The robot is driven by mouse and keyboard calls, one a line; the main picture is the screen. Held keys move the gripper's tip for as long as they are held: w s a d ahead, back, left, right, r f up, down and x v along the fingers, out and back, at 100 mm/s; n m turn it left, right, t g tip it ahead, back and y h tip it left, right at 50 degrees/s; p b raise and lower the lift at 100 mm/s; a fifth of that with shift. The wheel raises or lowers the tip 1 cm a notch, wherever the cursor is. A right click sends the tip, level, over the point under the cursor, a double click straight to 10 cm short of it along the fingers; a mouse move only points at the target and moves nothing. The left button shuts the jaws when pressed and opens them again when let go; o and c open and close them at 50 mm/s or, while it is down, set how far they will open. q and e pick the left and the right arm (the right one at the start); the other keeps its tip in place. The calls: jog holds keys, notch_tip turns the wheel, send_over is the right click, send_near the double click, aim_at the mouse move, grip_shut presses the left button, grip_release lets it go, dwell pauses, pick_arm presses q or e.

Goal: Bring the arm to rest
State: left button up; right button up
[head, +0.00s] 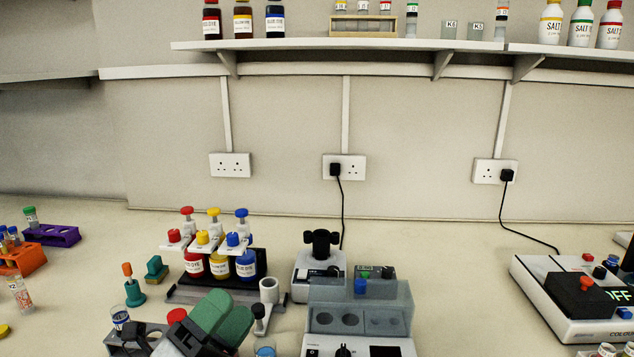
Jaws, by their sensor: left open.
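My left gripper (218,318) shows at the bottom of the head view, left of centre, with green finger pads. It is open, and no object shows between the pads. It is in front of the dye stand (215,288), which holds red, yellow and blue dye bottles with coloured-topped pipettes above them. The gripper covers part of a grey rack (118,345) at the bottom edge. My right gripper is not in view.
A grey block device (358,300) stands right of the gripper, with a black-topped device (318,262) behind it. A colorimeter (565,300) is at the right. Orange (22,260) and purple (52,236) racks stand at the left. A shelf (350,45) runs above.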

pick_arm(q)
jog(key=s+a+f+n+g+y, duration=0.15)
jog(key=a+f+n+y, duration=0.25)
jog(key=f+n+y, duration=0.5)
jog(key=s+a+f+n+g+y, duration=0.1)
jog(key=a+f+n+g+y, duration=0.1)
jog(key=a+f+n+y, duration=0.5)
jog(key=s+d+f+n+g, duration=0.2)
jog(key=s+f+n+g, duration=0.9)
jog(key=s+f, duration=0.6)
notch_tip(320, 180, down, 24)
jog(key=s+r+m+g, duration=0.1)
jog(key=s+g, duration=0.1)
jog(key=s+a+f+g, duration=0.1)
jog(key=s+a+f, duration=0.1)
jog(key=s+f, duration=1.4)
jog(key=shift+a+f, duration=0.35)
